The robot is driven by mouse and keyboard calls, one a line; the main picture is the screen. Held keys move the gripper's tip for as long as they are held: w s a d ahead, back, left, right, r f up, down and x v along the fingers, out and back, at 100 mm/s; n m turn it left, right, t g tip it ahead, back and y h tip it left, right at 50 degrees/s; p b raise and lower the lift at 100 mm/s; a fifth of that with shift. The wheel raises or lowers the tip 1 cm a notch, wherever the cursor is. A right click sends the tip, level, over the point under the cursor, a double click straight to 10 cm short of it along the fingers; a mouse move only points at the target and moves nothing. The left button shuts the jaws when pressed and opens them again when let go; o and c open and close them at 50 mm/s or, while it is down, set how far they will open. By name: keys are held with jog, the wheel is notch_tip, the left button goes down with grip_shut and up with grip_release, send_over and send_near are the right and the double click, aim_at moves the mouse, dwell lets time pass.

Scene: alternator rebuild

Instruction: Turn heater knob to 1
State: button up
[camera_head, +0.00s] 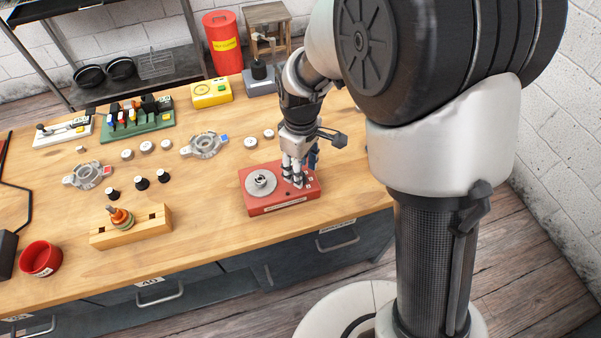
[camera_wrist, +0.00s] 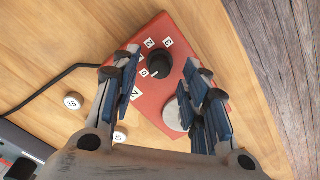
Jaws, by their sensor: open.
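The red heater (camera_head: 272,204) lies near the front edge of the wooden bench, with a round metal plate (camera_head: 260,183) on its left part. My gripper (camera_head: 293,178) points down over its right part and hides the knob in the head view. In the wrist view, the black knob (camera_wrist: 155,66) sits on the red heater (camera_wrist: 148,110) between the open fingers of my gripper (camera_wrist: 160,78). The fingers look apart from the knob. White number labels (camera_wrist: 150,43) ring the knob. Its exact pointer setting is too small to tell. The right finger partly covers the metal plate (camera_wrist: 176,112).
A wooden block (camera_head: 130,228) with a small stacked part and a red bowl (camera_head: 40,259) stand to the left. Metal housings (camera_head: 205,146) and small round parts lie behind. A yellow device (camera_head: 211,93) is at the back. A black cable (camera_wrist: 60,80) runs beside the heater.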

jog(key=shift+f, duration=0.85)
grip_shut()
